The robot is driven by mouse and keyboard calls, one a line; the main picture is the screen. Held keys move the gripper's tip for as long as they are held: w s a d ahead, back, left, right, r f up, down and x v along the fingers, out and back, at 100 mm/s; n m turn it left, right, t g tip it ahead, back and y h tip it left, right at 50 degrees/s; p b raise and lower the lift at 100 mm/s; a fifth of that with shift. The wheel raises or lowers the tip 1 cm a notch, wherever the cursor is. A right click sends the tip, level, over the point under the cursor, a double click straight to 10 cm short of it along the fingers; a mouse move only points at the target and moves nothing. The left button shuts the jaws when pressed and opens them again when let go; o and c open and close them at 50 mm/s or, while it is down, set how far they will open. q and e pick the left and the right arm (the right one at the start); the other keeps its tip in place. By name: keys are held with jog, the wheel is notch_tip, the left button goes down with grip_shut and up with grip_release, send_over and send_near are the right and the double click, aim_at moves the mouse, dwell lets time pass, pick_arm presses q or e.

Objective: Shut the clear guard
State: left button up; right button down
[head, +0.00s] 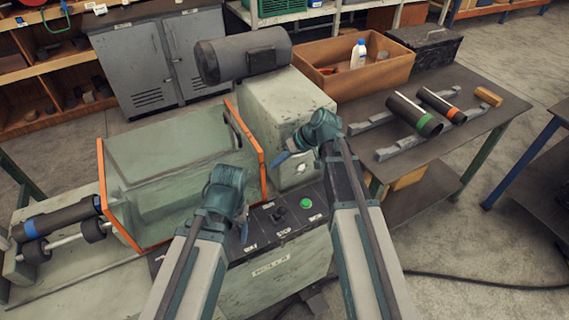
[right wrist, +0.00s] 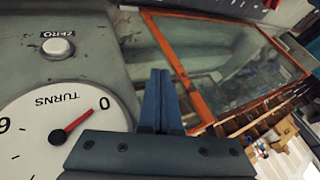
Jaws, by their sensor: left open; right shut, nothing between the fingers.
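The clear guard (head: 175,165) is a see-through box with orange edges, over the machine bed left of the pale housing. It also shows in the right wrist view (right wrist: 235,62). I cannot tell whether it is fully closed. My left gripper (head: 243,228) is open and empty, low in front of the guard's right end, above the control panel. My right gripper (head: 284,157) is shut and empty at the front of the housing, right of the guard. In the right wrist view its closed blue fingers (right wrist: 158,100) are beside the dial, apart from the guard.
The turns dial (right wrist: 65,125) has a red pointer at 0, with a zero button (right wrist: 58,47) above. The panel has a green button (head: 306,203). A blue-banded pipe (head: 58,217) lies on rollers left of the guard. A motor (head: 243,55) tops the housing; a side table (head: 450,155) stands right.

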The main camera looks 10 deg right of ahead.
pick_arm(q)
jog(key=shift+f+b, duration=0.75)
jog(key=shift+f, duration=0.4)
pick_arm(e)
jog(key=shift+x, duration=1.45)
